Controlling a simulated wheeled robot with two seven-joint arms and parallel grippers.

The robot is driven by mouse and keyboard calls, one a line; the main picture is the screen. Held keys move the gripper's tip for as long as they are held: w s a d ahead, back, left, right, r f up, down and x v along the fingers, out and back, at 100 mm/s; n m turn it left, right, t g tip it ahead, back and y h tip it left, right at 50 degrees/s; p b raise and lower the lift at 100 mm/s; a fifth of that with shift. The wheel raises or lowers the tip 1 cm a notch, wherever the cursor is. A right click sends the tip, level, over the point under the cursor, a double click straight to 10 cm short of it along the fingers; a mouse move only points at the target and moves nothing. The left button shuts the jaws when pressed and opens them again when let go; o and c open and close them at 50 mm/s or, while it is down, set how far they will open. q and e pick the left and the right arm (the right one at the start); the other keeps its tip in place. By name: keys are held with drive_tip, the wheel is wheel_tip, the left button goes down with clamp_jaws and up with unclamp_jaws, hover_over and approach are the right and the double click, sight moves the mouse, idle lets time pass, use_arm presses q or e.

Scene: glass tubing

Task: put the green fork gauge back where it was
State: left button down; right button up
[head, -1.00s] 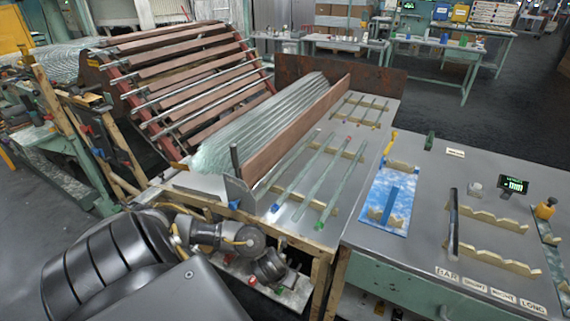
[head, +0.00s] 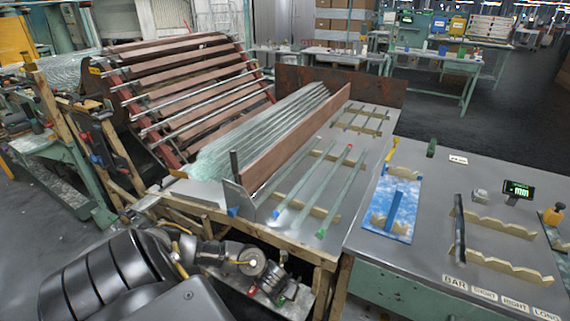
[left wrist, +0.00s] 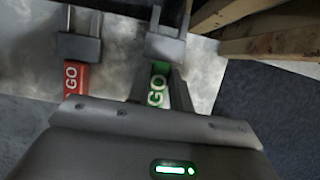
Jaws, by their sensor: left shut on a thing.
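My left gripper (left wrist: 160,90) is shut on the green fork gauge (left wrist: 157,82), a green handle marked GO with a grey metal fork (left wrist: 166,46) pointing away from the gripper. The red fork gauge (left wrist: 75,80) lies to its left on a grey metal surface (left wrist: 120,68). The green gauge is over that surface; I cannot tell whether it touches it. In the head view my left gripper (head: 273,274) is low in front of the bench, over a small shelf, with little of the gauges visible. My right gripper is not in view.
Wooden bench legs (head: 322,288) stand close right of the gripper. Above is the bench (head: 255,215) with glass tubes on notched wooden rests. A grey table (head: 430,230) with a blue patterned mat (head: 405,190) and more notched rests is to the right.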

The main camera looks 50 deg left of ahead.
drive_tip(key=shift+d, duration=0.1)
use_arm(q)
drive_tip(key=c, duration=1.3)
unclamp_jaws()
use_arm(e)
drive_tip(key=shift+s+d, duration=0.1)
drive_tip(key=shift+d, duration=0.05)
use_arm(q)
drive_tip(key=shift+o, duration=0.2)
drive_tip(key=shift+r, duration=0.1)
drive_tip(key=shift+s+r, duration=0.1)
drive_tip(key=shift+r, duration=0.25)
drive_tip(key=p+v, duration=0.4)
drive_tip(key=v, duration=0.7)
drive_tip(key=shift+p, duration=0.35)
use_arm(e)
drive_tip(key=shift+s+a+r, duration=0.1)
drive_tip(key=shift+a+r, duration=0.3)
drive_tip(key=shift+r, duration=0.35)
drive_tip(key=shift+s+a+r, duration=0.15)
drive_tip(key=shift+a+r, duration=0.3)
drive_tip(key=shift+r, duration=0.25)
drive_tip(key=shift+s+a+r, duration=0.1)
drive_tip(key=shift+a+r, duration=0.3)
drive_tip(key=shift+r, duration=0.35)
use_arm(q)
drive_tip(key=shift+s+d, duration=0.1)
drive_tip(key=shift+d, duration=0.1)
